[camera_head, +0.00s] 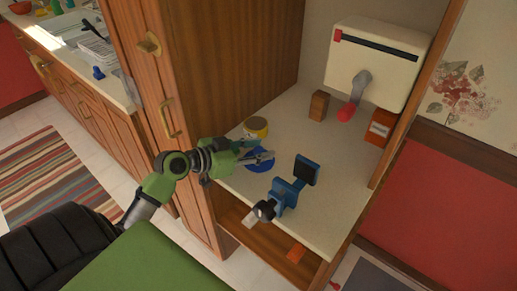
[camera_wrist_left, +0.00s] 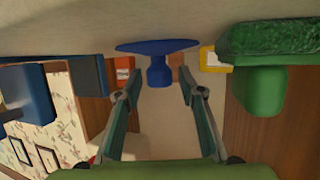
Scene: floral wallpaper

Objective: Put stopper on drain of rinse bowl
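The blue stopper (camera_head: 259,162) lies on the cabinet's pale shelf, its flat disc against the surface. In the left wrist view the stopper (camera_wrist_left: 158,62) shows its wide disc and narrower knob, the knob pointing toward my gripper. My left gripper (camera_head: 262,158) reaches in low over the shelf at the stopper. In the left wrist view its two fingers (camera_wrist_left: 155,88) are spread, with the knob between their tips and gaps on both sides. A basin (camera_head: 75,28) stands on the far counter at upper left; I cannot make out a drain. My right gripper is not in view.
A yellow tin (camera_head: 256,128) stands behind the stopper, and a blue clamp-like device (camera_head: 284,193) sits at the shelf's front edge. A green object (camera_wrist_left: 262,70) is close by in the wrist view. A cream wall box (camera_head: 378,62) hangs above the shelf. The floor at left is open.

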